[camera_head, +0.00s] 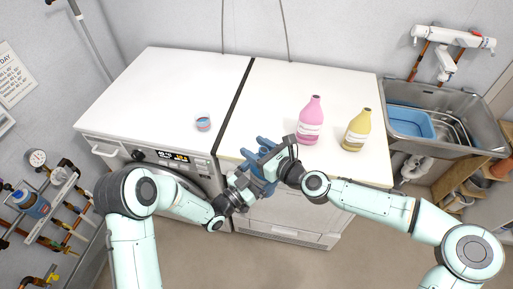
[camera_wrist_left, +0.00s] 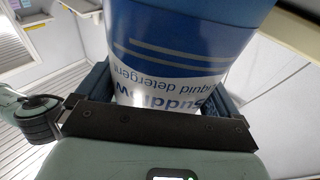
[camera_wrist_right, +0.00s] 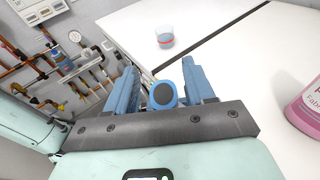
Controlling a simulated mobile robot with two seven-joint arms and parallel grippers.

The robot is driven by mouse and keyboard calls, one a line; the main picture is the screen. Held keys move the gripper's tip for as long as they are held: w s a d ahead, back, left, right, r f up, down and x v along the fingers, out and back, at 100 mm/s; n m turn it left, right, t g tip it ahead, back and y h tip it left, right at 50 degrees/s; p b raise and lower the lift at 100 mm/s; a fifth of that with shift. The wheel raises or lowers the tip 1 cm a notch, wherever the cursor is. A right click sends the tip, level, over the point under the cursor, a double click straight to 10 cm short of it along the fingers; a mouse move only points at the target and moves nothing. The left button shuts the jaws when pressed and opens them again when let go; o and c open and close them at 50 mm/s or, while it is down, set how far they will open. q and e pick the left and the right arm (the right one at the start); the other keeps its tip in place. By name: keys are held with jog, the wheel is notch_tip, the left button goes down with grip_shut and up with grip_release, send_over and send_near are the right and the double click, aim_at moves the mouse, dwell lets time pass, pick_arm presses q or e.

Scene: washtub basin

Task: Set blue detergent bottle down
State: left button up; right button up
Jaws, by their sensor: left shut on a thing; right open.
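The blue detergent bottle (camera_wrist_left: 180,45) is gripped in my left gripper (camera_head: 252,186), with its white and blue label facing the left wrist camera. In the head view the bottle (camera_head: 262,184) is mostly hidden by the grippers, in front of the white worktop's front edge. My right gripper (camera_head: 266,152) is open just above it. In the right wrist view, a round blue bottle top with a dark centre (camera_wrist_right: 163,95) shows between the spread blue fingers of my right gripper (camera_wrist_right: 163,88). I cannot tell whether the fingers touch it.
A small clear cup (camera_head: 203,124) stands on the left worktop (camera_head: 160,85). A pink bottle (camera_head: 311,122) and a yellow bottle (camera_head: 357,130) stand on the right worktop (camera_head: 275,90). A metal sink (camera_head: 462,108) with a blue basin (camera_head: 408,122) is at right. The worktop's back is clear.

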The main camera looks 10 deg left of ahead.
pick_arm(q)
jog(key=shift+r, duration=0.15)
pick_arm(e)
grip_shut()
jog(key=shift+s, duration=0.1)
pick_arm(q)
jog(key=shift+w, duration=0.1)
pick_arm(e)
jog(key=shift+s+a+r, duration=0.1)
jog(key=shift+s+a, duration=0.1)
jog(key=shift+a, duration=0.1)
dwell(0.5)
pick_arm(q)
jog(key=o, duration=1.7)
jog(key=shift+c, duration=0.2)
pick_arm(e)
jog(key=shift+r, duration=0.15)
jog(key=shift+w+d, duration=0.1)
